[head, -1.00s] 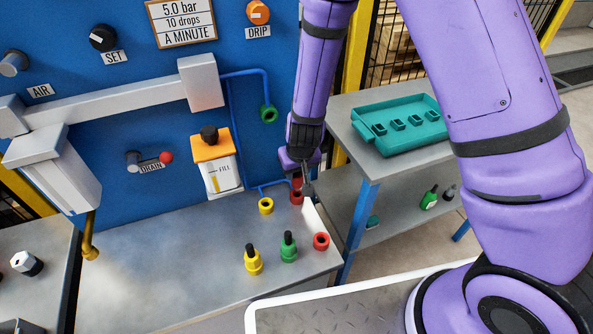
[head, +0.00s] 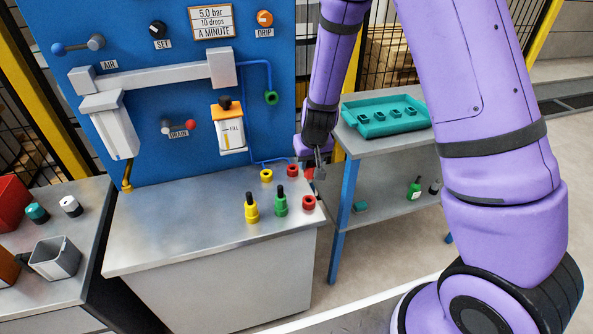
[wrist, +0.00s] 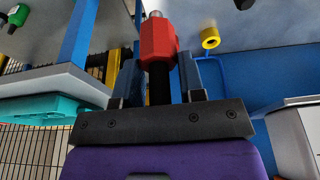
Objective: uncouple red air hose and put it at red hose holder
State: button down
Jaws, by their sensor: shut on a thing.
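My gripper (head: 317,172) is shut on the red air hose (head: 309,174), at the right edge of the bench. In the wrist view the hose's red six-sided body (wrist: 158,40) sits between my fingers, with a metal tip beyond it and a black part near the palm. One red ring (head: 292,171) at the back of the bench is empty and just left of the hose. Another red ring, likely the red hose holder (head: 309,203), stands empty at the front right, beside the upright green hose (head: 281,204) and yellow hose (head: 251,210).
A yellow ring (head: 266,176) is on the bench behind the hoses, and a green ring (head: 270,98) is on the blue panel (head: 185,75). A side table with a teal tray (head: 388,118) stands to the right. The bench top (head: 190,220) is clear at left.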

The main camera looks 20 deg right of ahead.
aim_at(310, 180)
jog(key=shift+s+r, duration=0.1)
jog(key=shift+s, duration=0.15)
jog(key=shift+a, duration=0.1)
jog(key=shift+f, duration=2.9)
jog(key=shift+f, duration=1.85)
jog(key=c, duration=0.6)
grip_release()
jog(key=shift+r, duration=0.1)
